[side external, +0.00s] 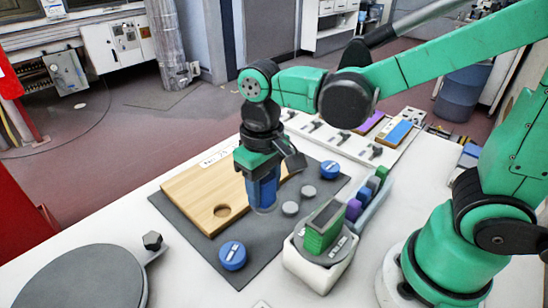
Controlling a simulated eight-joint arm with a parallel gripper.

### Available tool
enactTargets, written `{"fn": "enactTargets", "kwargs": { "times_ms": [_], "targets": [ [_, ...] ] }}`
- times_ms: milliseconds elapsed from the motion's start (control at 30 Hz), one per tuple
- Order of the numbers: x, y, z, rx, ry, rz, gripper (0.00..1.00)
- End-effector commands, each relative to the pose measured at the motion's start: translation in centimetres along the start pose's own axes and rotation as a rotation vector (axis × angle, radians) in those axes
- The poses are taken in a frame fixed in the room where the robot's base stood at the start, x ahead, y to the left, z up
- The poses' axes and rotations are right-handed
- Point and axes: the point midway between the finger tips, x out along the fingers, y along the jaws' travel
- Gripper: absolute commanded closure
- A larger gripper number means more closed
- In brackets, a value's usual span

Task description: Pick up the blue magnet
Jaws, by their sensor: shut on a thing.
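My gripper (263,186) points down over the right part of the wooden board and the dark grey mat. It is shut on a blue, partly see-through upright thing (264,193), whose lower end is close to the mat. I cannot tell whether this is a magnet, or whether it touches the mat. A round blue piece with a white mark (232,256) lies on the mat's front part. A similar round blue piece (329,169) lies at the mat's far right. The jaws' tips are partly hidden by the blue thing and the wrist.
The wooden board (195,196) with a round hole lies on the mat (262,250). Small grey discs (290,208) lie to the right. A white holder with a green block (323,230) and a rack of coloured blocks (366,200) stand further right. A grey round plate (80,280) is front left.

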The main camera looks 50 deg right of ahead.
Motion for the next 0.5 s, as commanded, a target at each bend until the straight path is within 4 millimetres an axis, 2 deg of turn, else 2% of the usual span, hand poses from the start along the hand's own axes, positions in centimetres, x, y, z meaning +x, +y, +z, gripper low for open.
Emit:
{"fn": "enactTargets", "kwargs": {
  "times_ms": [100, 300, 500],
  "targets": [
    [-3.0, 0.0, 0.1, 0.0, 0.0, 0.0, 1.0],
    [-7.5, 0.0, 0.1, 0.0, -0.001, -0.001, 1.0],
    [-10.9, 0.0, 0.0, 0.0, -0.001, -0.001, 1.0]
  ]
}}
